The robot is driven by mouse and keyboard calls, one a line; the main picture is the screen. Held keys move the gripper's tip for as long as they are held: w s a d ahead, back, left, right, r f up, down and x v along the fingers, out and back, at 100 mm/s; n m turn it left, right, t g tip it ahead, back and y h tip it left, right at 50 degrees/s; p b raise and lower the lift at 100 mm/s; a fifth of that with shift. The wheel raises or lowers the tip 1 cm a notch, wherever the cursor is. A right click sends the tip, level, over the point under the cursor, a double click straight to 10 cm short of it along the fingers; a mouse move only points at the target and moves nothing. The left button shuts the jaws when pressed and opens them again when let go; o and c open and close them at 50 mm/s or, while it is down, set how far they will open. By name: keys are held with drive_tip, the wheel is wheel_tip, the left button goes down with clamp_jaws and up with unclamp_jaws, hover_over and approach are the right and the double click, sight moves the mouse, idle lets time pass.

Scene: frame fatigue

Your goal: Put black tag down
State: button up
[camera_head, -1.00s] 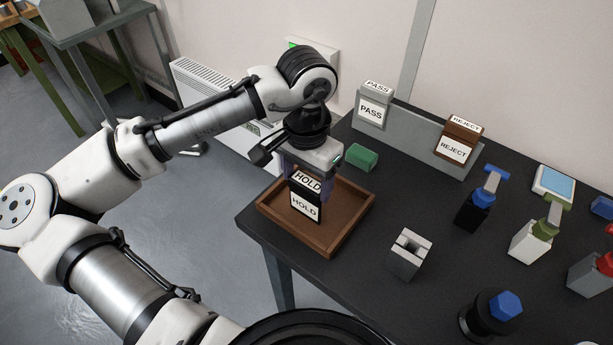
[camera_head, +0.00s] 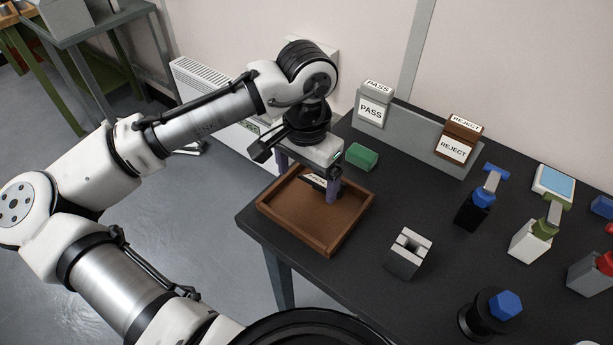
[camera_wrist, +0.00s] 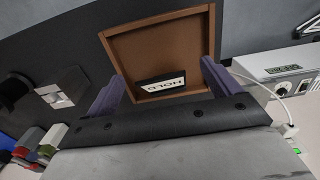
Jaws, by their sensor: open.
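The black HOLD tag (camera_head: 313,181) is in the brown wooden tray (camera_head: 297,232), toward its back side, partly hidden behind a finger in the head view. In the wrist view the tag (camera_wrist: 163,84) shows its white HOLD label, upside down, against the tray floor (camera_wrist: 160,48). It appears tipped over rather than upright. My gripper (camera_head: 308,178) is over the back of the tray with its purple fingers spread wide. In the wrist view the fingers of my gripper (camera_wrist: 160,86) stand on either side of the tag, apart from it.
A green block (camera_head: 362,157) lies just behind the tray. A grey holder with PASS (camera_head: 371,108) and REJECT (camera_head: 456,145) tags stands at the back. A grey slotted block (camera_head: 408,254) and several coloured-top items stand to the right. Dark table surface is clear between them.

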wheel_tip(320, 180, up, 11)
drive_tip(key=shift+r, duration=0.15)
